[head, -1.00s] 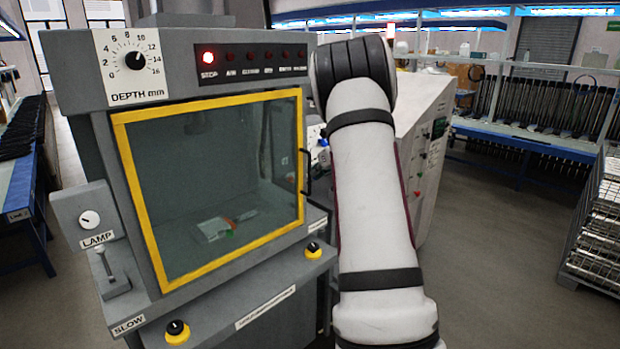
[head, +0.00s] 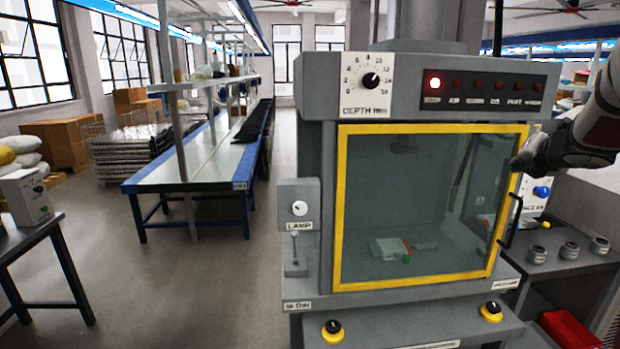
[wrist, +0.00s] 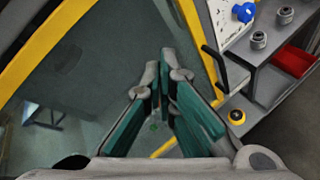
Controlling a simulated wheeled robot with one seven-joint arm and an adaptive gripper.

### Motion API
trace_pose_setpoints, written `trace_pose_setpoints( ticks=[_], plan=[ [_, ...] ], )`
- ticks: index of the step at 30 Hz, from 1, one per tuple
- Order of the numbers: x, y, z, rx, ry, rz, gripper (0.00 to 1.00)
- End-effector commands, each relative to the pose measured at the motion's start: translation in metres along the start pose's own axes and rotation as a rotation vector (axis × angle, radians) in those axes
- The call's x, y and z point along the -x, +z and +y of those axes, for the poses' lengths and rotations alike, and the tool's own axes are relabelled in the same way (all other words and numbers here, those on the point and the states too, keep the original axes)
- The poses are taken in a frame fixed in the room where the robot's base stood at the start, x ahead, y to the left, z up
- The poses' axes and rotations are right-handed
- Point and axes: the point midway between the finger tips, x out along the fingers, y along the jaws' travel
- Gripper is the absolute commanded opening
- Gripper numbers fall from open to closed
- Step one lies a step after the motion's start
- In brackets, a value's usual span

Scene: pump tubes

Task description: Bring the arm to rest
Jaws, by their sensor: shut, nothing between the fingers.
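My gripper shows in the wrist view (wrist: 168,78), its teal-padded fingers together with nothing between them. It is in front of the yellow-framed glass door (wrist: 205,50) near the door's handle side. In the head view my arm comes in at the right edge. The dark end of the arm is beside the upper right of the door frame (head: 435,129), and the fingers are hard to make out there. I cannot tell whether it touches the door. The door looks shut, with a black handle (head: 511,222) at its right.
A pale object (head: 388,249) lies behind the glass. A red bin (head: 570,331) is at lower right.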

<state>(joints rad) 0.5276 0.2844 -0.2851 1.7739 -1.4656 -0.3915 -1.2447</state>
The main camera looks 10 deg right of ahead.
Motion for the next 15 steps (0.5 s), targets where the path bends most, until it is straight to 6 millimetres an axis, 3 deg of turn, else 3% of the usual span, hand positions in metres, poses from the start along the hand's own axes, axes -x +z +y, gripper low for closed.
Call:
trace_pose_setpoints(
  ticks=[1, 3, 8, 11, 15],
  plan=[
    [0.020, 0.004, 0.023, -0.131, -0.001, -0.043, 0.00],
    [0.045, 0.005, 0.044, -0.332, -0.014, -0.089, 0.00],
    [0.107, -0.020, 0.076, -0.795, -0.057, -0.133, 0.00],
    [0.146, -0.053, 0.088, -1.078, -0.104, -0.121, 0.00],
    [0.204, -0.116, 0.098, -1.451, -0.215, -0.067, 0.00]
  ],
)
